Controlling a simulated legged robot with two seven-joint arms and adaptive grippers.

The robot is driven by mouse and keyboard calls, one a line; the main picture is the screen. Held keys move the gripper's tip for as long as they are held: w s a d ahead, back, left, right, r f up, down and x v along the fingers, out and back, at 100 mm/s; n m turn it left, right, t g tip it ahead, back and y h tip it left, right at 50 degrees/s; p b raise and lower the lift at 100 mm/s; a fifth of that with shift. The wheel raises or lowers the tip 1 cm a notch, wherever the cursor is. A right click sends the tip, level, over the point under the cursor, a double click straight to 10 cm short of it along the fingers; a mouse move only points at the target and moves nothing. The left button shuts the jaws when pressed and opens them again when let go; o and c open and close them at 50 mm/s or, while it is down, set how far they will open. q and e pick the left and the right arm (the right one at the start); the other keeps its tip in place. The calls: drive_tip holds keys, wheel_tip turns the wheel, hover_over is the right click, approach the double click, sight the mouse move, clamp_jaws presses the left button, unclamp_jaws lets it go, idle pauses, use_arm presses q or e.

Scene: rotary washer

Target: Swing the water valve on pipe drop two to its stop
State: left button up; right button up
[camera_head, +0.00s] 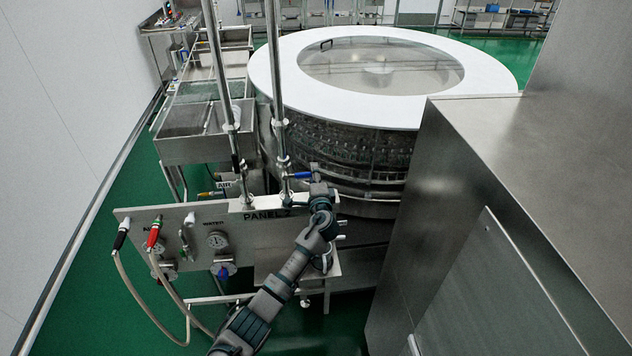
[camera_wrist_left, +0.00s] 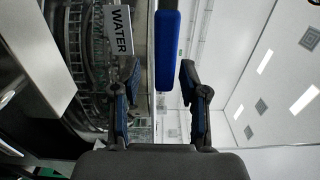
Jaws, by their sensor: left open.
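The blue handle of the water valve (camera_head: 300,175) sits on the second pipe drop (camera_head: 275,90), just above the panel. In the left wrist view the blue handle (camera_wrist_left: 168,50) shows lengthwise, beside a tag reading WATER (camera_wrist_left: 119,30). My left gripper (camera_head: 316,172) is at the right end of the handle. In the wrist view its two fingers (camera_wrist_left: 160,75) are apart, with the handle's near end showing between them, closer to the right finger. I cannot tell whether a finger touches it. My right gripper is not in view.
The steel panel (camera_head: 255,262) with gauges and hoses lies below the valve. The first pipe drop (camera_head: 216,70), tagged AIR, stands to the left. The round washer (camera_head: 340,150) is close behind my gripper. A large steel cabinet (camera_head: 480,200) fills the right.

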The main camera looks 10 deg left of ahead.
use_arm(q)
drive_tip(key=v, duration=1.1)
drive_tip(key=shift+s+d+f, duration=0.15)
drive_tip(key=shift+s+d, duration=0.05)
